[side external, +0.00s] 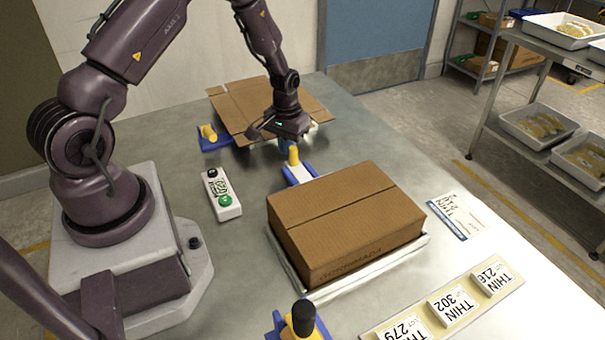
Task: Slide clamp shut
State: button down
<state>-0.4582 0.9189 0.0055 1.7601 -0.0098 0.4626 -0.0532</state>
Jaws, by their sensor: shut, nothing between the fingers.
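A slide clamp (298,173) with a blue and white base and a yellow upright handle stands at the far-left edge of the brown carton. A second blue clamp with a yellow handle (209,134) stands farther back on the left. A third, with a black-topped yellow handle (303,322), is at the front and partly cut off by the frame. My gripper (285,146) is shut and empty, pointing down at the middle clamp's handle. I cannot tell whether it touches the handle, or how far each clamp is slid.
The closed carton (345,215) sits on a white platform (415,247). A flattened carton (235,108) lies behind my gripper. A white button box (221,195) is on the left. A label card (460,215) and a strip of THIN tags (452,305) lie right. Table between is clear.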

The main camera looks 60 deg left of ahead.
aim_at(294, 148)
jog(key=shift+d, duration=0.15)
dwell(0.3)
jog(key=shift+d, duration=1.65)
jog(key=shift+a+r, duration=0.2)
jog(key=shift+r, duration=0.8)
jog(key=shift+a+r, duration=0.25)
jog(key=shift+r, duration=0.75)
jog(key=shift+a+r, duration=0.2)
jog(key=shift+r, duration=0.8)
jog(key=shift+s+d, duration=0.15)
jog(key=shift+s, duration=0.1)
jog(key=s+d+r+m+t, duration=0.2)
jog(key=s+d+r, duration=0.3)
jog(key=r, duration=0.4)
jog(key=s+d+r+m+t, duration=0.1)
jog(key=s+d+r+m, duration=0.1)
jog(key=s+d+r, duration=0.3)
jog(key=s+d+r+m+t, duration=0.2)
jog(key=s+d+r, duration=0.4)
jog(key=r, duration=0.6)
jog(key=shift+s+r+t, duration=0.3)
jog(key=shift+s+r, duration=0.1)
jog(key=shift+s, duration=0.05)
